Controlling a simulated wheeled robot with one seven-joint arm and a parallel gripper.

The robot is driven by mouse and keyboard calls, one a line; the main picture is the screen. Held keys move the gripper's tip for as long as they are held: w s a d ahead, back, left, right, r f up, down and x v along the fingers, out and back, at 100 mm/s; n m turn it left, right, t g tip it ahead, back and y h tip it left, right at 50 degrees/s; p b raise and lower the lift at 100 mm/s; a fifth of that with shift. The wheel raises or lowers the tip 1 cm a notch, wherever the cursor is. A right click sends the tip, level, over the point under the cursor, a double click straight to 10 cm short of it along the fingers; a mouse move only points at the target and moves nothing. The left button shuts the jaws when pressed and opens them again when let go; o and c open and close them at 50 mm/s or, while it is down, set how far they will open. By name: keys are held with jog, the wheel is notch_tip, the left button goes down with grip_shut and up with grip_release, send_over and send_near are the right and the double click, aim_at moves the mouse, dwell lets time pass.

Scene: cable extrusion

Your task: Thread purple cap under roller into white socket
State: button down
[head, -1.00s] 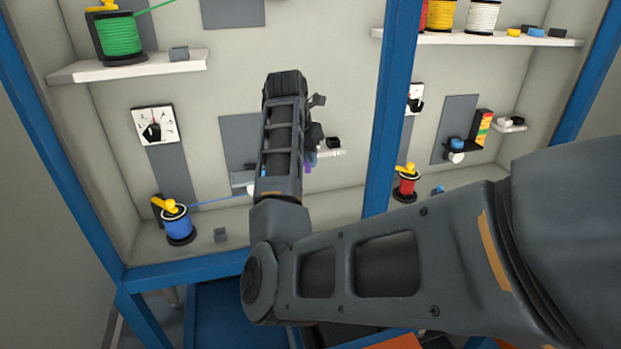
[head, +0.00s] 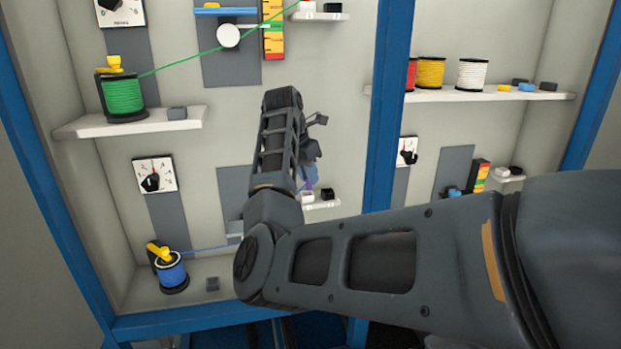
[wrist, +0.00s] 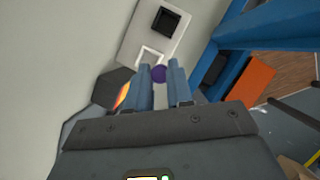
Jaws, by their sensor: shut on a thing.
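The purple cap (wrist: 158,73) shows between the two blue fingertips of my gripper (wrist: 159,78) in the wrist view, and my gripper is shut on it. In the head view the purple cap (head: 308,184) shows just above the white socket (head: 307,197). The white socket in the wrist view (wrist: 150,55) lies just beyond the fingertips, on a pale ledge; the cap looks close to it, but I cannot tell if they touch. A blue cable (head: 205,248) runs from the blue spool (head: 172,273) to behind my arm. The lower roller is hidden behind my arm.
A black socket (head: 327,194) stands beside the white one on the small ledge. A yellow-to-red gauge (wrist: 122,94) is left of the fingers in the wrist view. A blue frame post (head: 388,150) stands to the right. A green cable runs above my arm.

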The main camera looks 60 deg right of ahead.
jog(key=shift+w+d+f+b, duration=0.6)
jog(key=shift+w+d+f, duration=0.25)
jog(key=shift+d, duration=0.1)
jog(key=shift+f+b, duration=0.45)
jog(key=shift+f, duration=0.45)
jog(key=shift+f, duration=0.25)
jog(key=c, duration=0.9)
grip_release()
jog(key=shift+b+v, duration=0.9)
jog(key=shift+v, duration=2.95)
jog(key=shift+s, duration=0.1)
